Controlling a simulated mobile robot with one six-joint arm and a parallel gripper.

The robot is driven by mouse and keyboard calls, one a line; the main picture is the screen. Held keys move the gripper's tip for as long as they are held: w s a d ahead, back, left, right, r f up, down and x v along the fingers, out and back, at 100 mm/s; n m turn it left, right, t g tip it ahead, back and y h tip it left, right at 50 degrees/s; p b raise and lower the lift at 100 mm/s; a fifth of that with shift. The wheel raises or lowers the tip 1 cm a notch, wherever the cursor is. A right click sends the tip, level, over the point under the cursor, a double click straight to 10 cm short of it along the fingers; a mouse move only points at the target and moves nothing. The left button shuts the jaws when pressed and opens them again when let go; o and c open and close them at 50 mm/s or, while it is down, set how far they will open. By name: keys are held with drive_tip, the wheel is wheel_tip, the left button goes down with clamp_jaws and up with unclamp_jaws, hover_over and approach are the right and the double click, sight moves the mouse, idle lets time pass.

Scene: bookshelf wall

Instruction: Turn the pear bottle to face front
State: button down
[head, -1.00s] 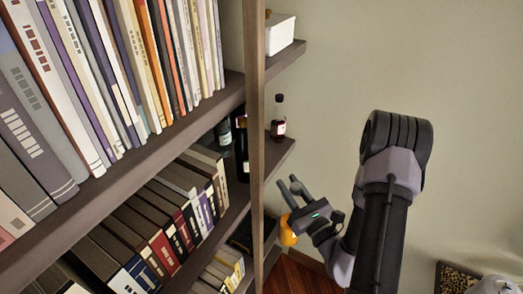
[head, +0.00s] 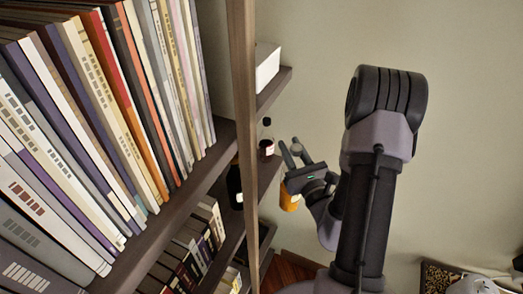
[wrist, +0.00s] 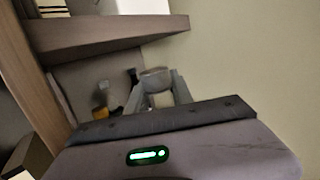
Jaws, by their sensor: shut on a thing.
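A dark bottle with a pale label (head: 266,150) stands on the shelf end (head: 268,172), left of the fingertips. An orange thing (head: 290,202) shows just below my gripper; I cannot tell if they touch. A shelf upright (head: 243,120) is at left, a white box (head: 267,65) above.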

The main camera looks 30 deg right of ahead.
drive_tip(key=w+a+f, duration=0.1)
drive_tip(key=w+f, duration=0.1)
drive_tip(key=w, duration=0.4)
drive_tip(key=w+a+f, duration=0.1)
drive_tip(key=w+f, duration=0.1)
drive_tip(key=w, duration=0.4)
drive_tip(key=shift+w+a+f, duration=0.15)
drive_tip(key=shift+a+f, duration=0.15)
drive_tip(key=shift+f, duration=0.2)
drive_tip(key=c, duration=1.1)
unclamp_jaws()
